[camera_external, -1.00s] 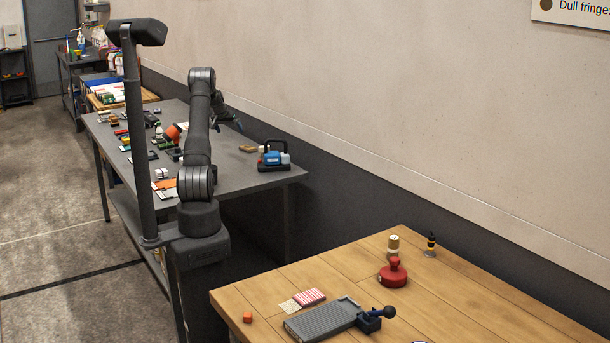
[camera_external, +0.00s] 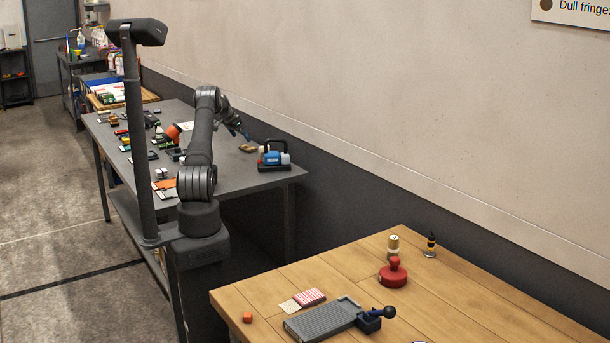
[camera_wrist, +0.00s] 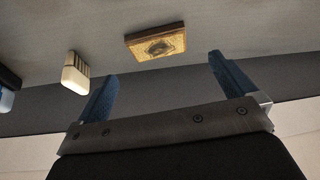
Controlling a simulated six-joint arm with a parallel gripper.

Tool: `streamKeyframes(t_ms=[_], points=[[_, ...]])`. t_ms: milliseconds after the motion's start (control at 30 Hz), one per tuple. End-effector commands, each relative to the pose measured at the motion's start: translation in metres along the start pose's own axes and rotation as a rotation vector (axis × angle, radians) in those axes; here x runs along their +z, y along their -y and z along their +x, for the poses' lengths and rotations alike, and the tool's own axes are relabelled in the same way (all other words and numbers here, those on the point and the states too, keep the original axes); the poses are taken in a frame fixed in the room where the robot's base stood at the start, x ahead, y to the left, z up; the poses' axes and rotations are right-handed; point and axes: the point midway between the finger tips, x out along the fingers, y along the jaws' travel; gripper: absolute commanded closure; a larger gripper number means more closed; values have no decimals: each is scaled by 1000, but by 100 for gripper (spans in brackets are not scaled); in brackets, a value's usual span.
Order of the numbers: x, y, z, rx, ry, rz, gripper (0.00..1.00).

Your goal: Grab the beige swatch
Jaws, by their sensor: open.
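My gripper (camera_external: 245,134) is open and empty above the back edge of the grey table. Its two blue fingers also show in the wrist view (camera_wrist: 163,66). A flat tan block with a dark print (camera_wrist: 156,44) lies on the table beyond the gap between the fingers, apart from them. It shows as a small tan piece in the external view (camera_external: 248,149), just below the gripper. A thin flat beige piece (camera_external: 290,306) lies on the wooden table, beside a red-and-white striped piece. I cannot tell for sure which is the beige swatch.
A white brush-like piece (camera_wrist: 76,73) lies left of the tan block. A blue-and-black device (camera_external: 273,157) stands at the grey table's right end. Several small items crowd its left part. The wall (camera_external: 330,125) runs close behind. The wooden table (camera_external: 490,312) is nearer the camera.

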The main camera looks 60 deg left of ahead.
Motion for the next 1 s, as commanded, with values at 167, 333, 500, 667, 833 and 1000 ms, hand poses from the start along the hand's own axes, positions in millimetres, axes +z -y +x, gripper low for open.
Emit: streamKeyframes(t_ms=[167,333,500,667,833,1000], points=[[0,1,16,-1,0,0,0],[0,0,25,-1,0,0,0],[2,-4,50,0,1,1,0],[2,-3,68,-2,0,0,0],[2,-3,69,-3,-1,-1,0],[2,-3,69,-3,0,-1,20]])
